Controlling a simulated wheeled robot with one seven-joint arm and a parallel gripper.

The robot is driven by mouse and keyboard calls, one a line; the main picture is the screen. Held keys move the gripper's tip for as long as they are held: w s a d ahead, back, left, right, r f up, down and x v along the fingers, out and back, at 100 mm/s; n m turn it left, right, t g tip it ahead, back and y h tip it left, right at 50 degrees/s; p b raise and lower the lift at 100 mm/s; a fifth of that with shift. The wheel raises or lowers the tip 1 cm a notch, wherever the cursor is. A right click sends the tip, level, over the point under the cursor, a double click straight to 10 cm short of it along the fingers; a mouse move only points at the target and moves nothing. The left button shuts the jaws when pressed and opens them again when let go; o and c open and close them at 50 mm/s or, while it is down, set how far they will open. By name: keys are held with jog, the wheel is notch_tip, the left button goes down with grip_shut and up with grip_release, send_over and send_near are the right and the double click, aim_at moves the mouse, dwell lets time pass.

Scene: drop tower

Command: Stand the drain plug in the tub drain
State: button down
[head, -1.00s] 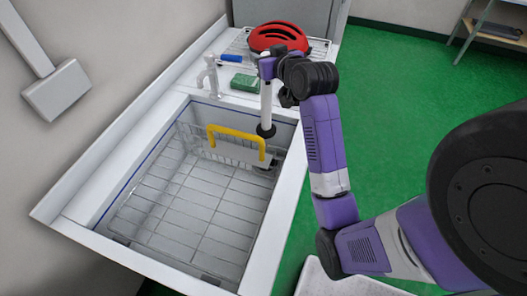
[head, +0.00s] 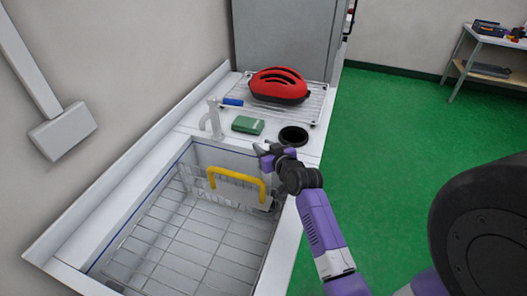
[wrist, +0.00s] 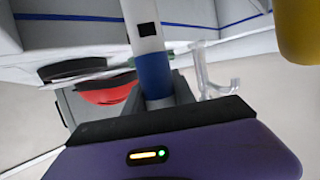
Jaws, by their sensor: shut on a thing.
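The drain plug (wrist: 145,30), a white rod with a blue band and a dark rectangular mark, runs away from my gripper in the wrist view. My gripper (head: 263,152) is shut on it by the blue part, at the tub's far right corner in the head view. I cannot make out the plug clearly in the head view, and its lower end is out of the wrist view. The white tub (head: 290,222) holds a wire basket (head: 180,235) with a yellow handle (head: 237,176), close left of my gripper. The tub drain is not visible.
A faucet (head: 214,117) stands left of the sponge. Green floor (head: 410,120) is free to the right.

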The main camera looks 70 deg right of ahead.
jog(key=shift+f, duration=1.05)
jog(key=c, duration=1)
grip_release()
jog(key=shift+f, duration=0.1)
jog(key=shift+c, duration=0.2)
jog(key=b+v, duration=0.1)
jog(key=v, duration=1.1)
jog(key=shift+r, duration=0.25)
